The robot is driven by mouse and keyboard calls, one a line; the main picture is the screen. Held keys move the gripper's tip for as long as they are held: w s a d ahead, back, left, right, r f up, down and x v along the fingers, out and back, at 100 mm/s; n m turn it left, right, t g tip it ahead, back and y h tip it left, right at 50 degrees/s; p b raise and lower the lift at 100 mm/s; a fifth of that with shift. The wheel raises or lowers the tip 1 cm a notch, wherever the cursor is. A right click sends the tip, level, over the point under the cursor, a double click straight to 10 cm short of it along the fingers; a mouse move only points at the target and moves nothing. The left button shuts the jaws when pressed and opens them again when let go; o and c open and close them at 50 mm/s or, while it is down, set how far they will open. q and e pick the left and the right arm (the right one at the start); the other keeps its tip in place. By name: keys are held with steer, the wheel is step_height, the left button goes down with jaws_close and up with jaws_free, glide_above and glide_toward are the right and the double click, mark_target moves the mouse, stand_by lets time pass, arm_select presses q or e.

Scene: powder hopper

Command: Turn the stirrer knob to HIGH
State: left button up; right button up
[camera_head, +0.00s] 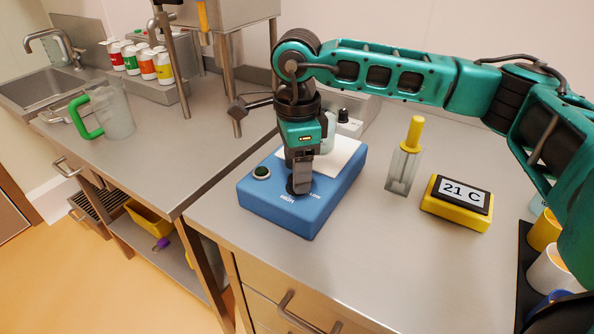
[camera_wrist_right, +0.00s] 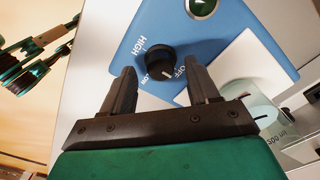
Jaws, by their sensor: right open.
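The stirrer is a blue box (camera_head: 322,203) with a white plate on top, standing on the steel bench. Its round black knob (camera_wrist_right: 160,59) shows in the right wrist view, with HIGH, LOW and OFF printed around it. A small white mark on the knob faces down, between LOW and OFF. My right gripper (camera_head: 301,190) points down over the knob and partly hides it in the head view. Its open fingers (camera_wrist_right: 163,80) stand apart in the right wrist view, with the knob seen between and beyond their tips. I cannot tell whether they touch it.
A green button (camera_head: 261,172) sits on the box's left corner. A clear holder with a yellow-capped item (camera_head: 404,168) and a yellow 21 C display (camera_head: 457,203) stand to the right. Cups (camera_head: 548,268) stand at the right edge. The bench front is clear.

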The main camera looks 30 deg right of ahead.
steer(key=shift+f, duration=0.65)
arm_select(q)
steer(key=shift+w+r, duration=0.1)
steer(key=shift+w, duration=0.1)
arm_select(e)
steer(key=shift+f, duration=0.1)
arm_select(q)
steer(key=shift+w+r, duration=0.1)
arm_select(e)
steer(key=shift+c, duration=0.3)
steer(key=c, duration=1)
